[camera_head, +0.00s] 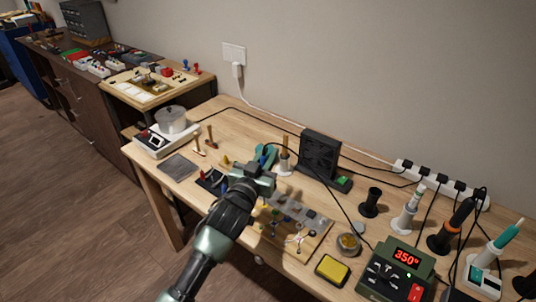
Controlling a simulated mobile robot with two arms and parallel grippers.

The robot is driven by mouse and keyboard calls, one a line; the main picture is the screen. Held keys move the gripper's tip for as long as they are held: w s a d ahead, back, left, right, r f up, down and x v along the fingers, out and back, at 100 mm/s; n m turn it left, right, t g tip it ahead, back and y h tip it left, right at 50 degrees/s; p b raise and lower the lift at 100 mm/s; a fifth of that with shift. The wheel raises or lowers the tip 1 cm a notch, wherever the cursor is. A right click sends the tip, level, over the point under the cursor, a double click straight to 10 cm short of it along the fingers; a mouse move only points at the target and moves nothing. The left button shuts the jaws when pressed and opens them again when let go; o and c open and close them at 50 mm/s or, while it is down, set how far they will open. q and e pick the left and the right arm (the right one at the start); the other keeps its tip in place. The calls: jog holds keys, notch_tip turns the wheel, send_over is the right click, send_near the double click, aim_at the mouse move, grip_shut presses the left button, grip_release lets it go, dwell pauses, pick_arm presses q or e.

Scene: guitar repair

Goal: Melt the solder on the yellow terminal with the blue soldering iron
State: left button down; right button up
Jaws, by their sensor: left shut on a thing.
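My left gripper (264,168) reaches in from the bottom over the middle of the workbench. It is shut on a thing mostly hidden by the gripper. A teal part and a black cable looping from it suggest the blue soldering iron (266,153); its tip is not visible. A wooden board (312,243) with grey metal parts and small coloured terminals lies just right of my wrist, partly covered by my arm. The yellow terminal is too small to tell for sure, and I cannot see whether the iron touches it. My right gripper is not in view.
A green soldering station (398,268) reads 350 at the front right. A yellow sponge (332,270) and a round tin (348,244) sit beside the board. A black fan unit (320,156) stands behind. Irons in stands (408,214) and cables crowd the right side.

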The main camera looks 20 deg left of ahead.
pick_arm(q)
jog(key=shift+p, duration=0.7)
dwell(1.6)
dwell(1.1)
jog(key=shift+p, duration=0.3)
notch_tip(320, 180, up, 7)
jog(key=p, duration=0.7)
jog(key=shift+a, duration=0.1)
